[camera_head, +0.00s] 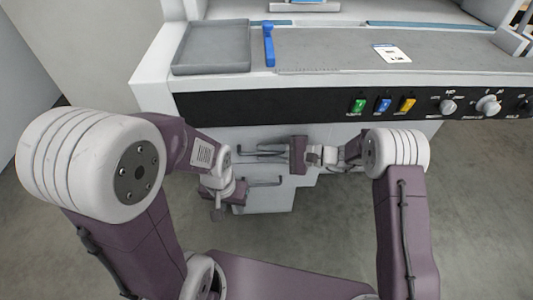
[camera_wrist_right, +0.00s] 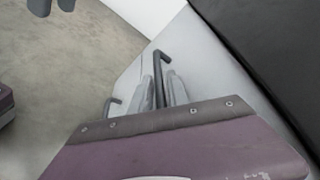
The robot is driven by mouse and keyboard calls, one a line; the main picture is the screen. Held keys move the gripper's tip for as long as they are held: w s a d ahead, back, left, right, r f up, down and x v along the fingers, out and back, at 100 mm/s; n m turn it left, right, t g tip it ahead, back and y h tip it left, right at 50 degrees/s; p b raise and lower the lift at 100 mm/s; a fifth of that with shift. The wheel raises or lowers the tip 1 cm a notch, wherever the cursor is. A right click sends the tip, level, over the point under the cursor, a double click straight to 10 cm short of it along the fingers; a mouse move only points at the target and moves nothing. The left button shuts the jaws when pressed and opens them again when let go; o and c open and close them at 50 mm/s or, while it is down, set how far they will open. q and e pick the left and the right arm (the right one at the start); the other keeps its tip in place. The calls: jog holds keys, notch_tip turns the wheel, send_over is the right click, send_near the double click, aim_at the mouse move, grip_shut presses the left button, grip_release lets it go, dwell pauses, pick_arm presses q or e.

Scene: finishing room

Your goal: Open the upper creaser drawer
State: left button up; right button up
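The upper creaser drawer's dark bar handle (camera_wrist_right: 160,68) shows in the right wrist view on a pale drawer front that looks shut. My right gripper (camera_wrist_right: 160,92) has one grey finger on each side of this bar, with a narrow gap. In the head view my right gripper (camera_head: 264,152) reaches left below the control panel, its fingers partly covering the handle. A lower handle (camera_head: 264,182) sits beneath it and also shows in the right wrist view (camera_wrist_right: 112,104). My left gripper (camera_head: 217,208) hangs left of the handles; its fingers look apart at the right wrist view's top left (camera_wrist_right: 53,5).
The black control panel (camera_head: 310,103) with switches and knobs overhangs the drawers. A grey tray (camera_head: 212,47), a blue lever (camera_head: 268,45) and a white card (camera_head: 392,53) are on top of the machine. Grey floor (camera_head: 340,225) is open in front.

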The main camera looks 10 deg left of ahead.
grip_shut()
dwell(1.3)
